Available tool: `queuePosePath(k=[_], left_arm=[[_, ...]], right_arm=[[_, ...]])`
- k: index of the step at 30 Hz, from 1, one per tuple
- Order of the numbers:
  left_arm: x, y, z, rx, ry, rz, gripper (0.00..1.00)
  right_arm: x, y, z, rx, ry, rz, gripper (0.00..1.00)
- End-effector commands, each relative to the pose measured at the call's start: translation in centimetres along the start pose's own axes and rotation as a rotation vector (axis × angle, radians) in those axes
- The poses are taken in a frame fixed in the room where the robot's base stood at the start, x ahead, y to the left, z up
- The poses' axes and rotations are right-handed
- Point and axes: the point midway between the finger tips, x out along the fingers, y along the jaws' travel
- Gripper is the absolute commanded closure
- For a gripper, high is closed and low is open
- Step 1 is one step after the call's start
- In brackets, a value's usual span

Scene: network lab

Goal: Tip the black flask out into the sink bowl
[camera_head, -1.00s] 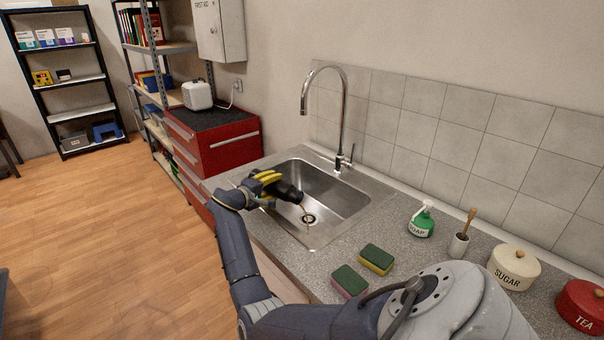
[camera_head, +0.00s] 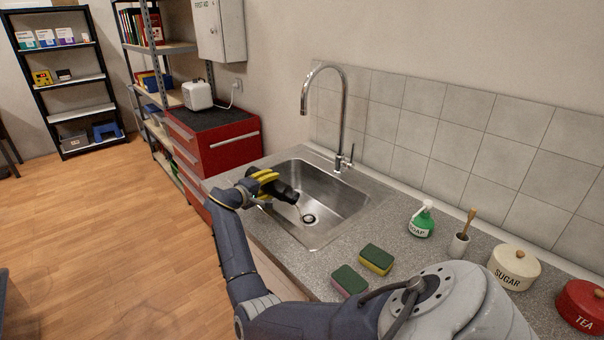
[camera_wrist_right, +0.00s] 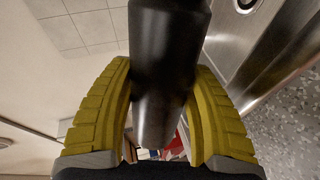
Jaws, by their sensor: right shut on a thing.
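My right gripper (camera_head: 268,182) has yellow fingers shut on the black flask (camera_head: 285,193) over the left part of the sink bowl (camera_head: 335,192). The flask is tipped, its mouth end pointing right and a little down into the bowl. A thin pale stream runs from the mouth toward the drain (camera_head: 308,218). In the right wrist view the flask (camera_wrist_right: 168,60) stands between both yellow fingers (camera_wrist_right: 160,110); its mouth is out of that view. My left gripper is not in view.
The tall faucet (camera_head: 342,110) rises behind the bowl. Sponges (camera_head: 376,258), a green soap bottle (camera_head: 422,221), a brush in a cup (camera_head: 460,243) and sugar (camera_head: 514,265) and tea (camera_head: 582,305) jars stand on the counter at right. A red drawer cabinet (camera_head: 225,145) stands beyond the sink.

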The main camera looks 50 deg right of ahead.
Motion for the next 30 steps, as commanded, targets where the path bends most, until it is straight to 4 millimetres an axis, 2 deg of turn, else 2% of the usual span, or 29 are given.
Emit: queuePosePath(k=[23, 30], left_arm=[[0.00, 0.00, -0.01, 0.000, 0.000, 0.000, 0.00], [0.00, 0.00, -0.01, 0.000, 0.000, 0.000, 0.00]], right_arm=[[0.01, 0.12, 0.22, 0.094, 0.024, 0.000, 0.92], [-0.02, 0.14, 0.69, 0.175, 0.047, -0.001, 0.92]])
